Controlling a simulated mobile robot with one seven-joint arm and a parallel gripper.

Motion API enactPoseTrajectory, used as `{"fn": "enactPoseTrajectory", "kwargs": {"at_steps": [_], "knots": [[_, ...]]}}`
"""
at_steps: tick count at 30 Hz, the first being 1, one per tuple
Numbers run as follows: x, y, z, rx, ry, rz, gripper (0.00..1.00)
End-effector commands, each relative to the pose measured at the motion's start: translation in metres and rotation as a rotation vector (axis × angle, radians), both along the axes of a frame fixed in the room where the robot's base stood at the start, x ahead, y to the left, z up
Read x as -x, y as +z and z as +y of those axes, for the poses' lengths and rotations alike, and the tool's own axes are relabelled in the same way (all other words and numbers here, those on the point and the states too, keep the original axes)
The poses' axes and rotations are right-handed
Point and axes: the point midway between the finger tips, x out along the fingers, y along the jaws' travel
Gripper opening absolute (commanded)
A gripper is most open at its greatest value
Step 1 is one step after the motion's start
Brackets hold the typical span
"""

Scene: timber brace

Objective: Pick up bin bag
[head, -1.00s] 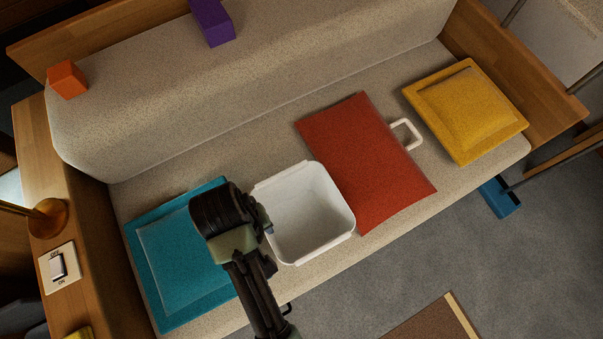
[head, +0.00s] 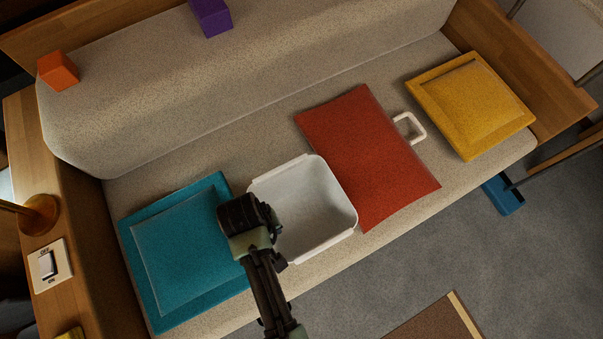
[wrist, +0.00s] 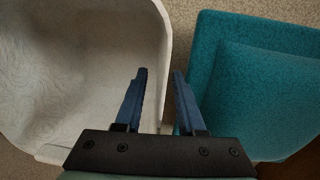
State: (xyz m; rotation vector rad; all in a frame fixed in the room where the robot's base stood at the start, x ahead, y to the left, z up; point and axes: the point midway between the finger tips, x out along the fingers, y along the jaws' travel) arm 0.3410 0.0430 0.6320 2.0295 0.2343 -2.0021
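A white square bin (head: 313,205) stands open-topped on the sofa seat, between a teal cushion and a red cushion. I cannot make out a separate bin bag; the bin's inside looks pale with faint swirling creases in the wrist view (wrist: 75,70), which may be a liner. My gripper (head: 250,222) is over the bin's left rim, beside the teal cushion (head: 185,250). In the wrist view my gripper (wrist: 160,72) is open, with the bin's near wall edge showing between its two blue fingers. No grip on anything shows. Fingertips are hidden in the head view.
The red cushion (head: 365,155) lies right of the bin, with a white handle (head: 409,128) beyond it. A yellow cushion (head: 470,105) is at the far right. Orange (head: 58,72) and purple (head: 210,16) blocks sit on the backrest. A switch (head: 47,264) is on the left armrest.

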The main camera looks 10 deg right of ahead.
Motion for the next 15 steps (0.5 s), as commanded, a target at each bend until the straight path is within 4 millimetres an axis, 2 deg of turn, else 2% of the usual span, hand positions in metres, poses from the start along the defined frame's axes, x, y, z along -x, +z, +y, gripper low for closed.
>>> {"fn": "enactPoseTrajectory", "kwargs": {"at_steps": [2,9,15], "knots": [[-0.0001,0.0005,0.0,0.0,0.0,0.0,0.39],[-0.0001,0.0007,0.0,0.0,0.0,0.0,0.0],[0.0,0.0008,0.0001,0.0,0.0,0.0,0.0]]}}
